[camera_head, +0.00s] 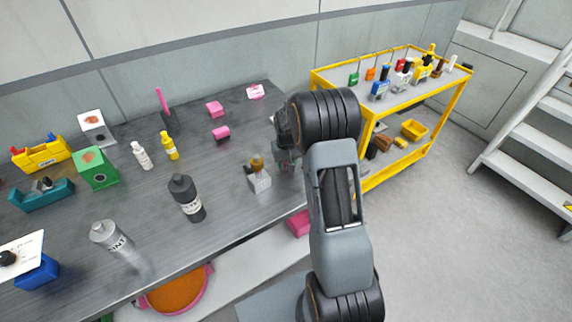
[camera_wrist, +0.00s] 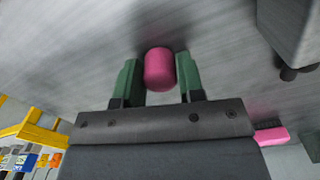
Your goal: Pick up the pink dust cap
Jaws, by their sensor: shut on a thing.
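The pink dust cap (camera_wrist: 159,69) is a small rounded pink cylinder in the wrist view. It sits between the two green fingers of my gripper (camera_wrist: 160,73), which is shut on it. The grey table surface shows behind the cap; I cannot tell whether the cap touches it. In the head view my gripper (camera_head: 287,160) is low over the table's right end, partly hidden by my arm, and the held cap cannot be made out there.
A grey block with a brass-coloured top (camera_head: 259,178) stands just left of my gripper. A yellow cart (camera_head: 378,109) stands to the right.

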